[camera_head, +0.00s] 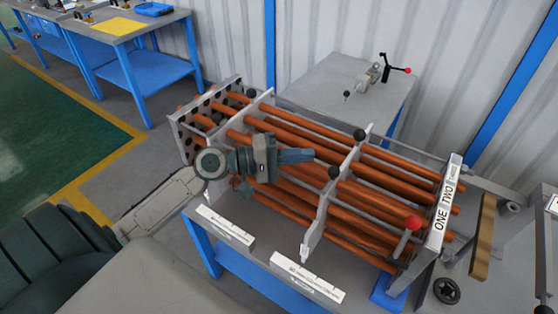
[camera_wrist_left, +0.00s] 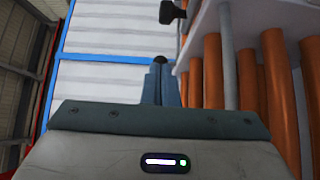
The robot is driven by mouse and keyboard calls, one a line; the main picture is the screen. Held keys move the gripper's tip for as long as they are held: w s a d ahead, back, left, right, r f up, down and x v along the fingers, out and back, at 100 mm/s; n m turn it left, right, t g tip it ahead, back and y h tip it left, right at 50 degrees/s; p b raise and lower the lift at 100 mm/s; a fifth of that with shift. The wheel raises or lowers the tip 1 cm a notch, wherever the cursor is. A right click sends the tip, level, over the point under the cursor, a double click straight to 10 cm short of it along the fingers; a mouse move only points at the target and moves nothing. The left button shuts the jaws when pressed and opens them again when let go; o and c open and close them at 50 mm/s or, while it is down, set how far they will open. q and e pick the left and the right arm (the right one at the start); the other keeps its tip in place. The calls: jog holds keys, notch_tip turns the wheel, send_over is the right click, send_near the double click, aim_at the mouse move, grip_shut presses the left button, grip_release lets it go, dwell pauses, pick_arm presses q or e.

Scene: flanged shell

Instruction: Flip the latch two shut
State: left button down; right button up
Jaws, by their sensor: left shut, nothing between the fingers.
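The tube bundle has orange tubes (camera_head: 290,127) running through pale upright plates. A white end plate (camera_head: 447,205) at its right reads ONE and TWO. A lever with a red ball (camera_head: 413,222) stands in front of that plate. Two black balls, a far one (camera_head: 360,134) and a near one (camera_head: 333,172), sit by the middle plate; I cannot tell which part is latch two. My left gripper (camera_head: 311,155) is shut and empty above the tubes, pointing right towards the near ball. In the left wrist view, a black ball (camera_wrist_left: 160,60) shows just past the fingertips; contact is unclear. My right gripper is not in view.
A grey table (camera_head: 325,92) behind holds a small device with a red-tipped handle (camera_head: 397,69). A wooden bar (camera_head: 483,237) and black handwheel (camera_head: 447,291) are at the right. White label strips (camera_head: 308,277) lie on the bench front. Open floor is at the left.

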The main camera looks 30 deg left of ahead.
pick_arm(q)
jog(key=shift+w+a+b+v, duration=0.1)
jog(key=shift+b+v, duration=0.65)
jog(key=shift+v, duration=0.5)
jog(key=shift+w+a+b+v, duration=0.15)
jog(key=shift+b+v, duration=0.55)
jog(key=shift+v, duration=0.55)
jog(key=shift+d+f, duration=0.1)
jog(key=shift+f, duration=0.05)
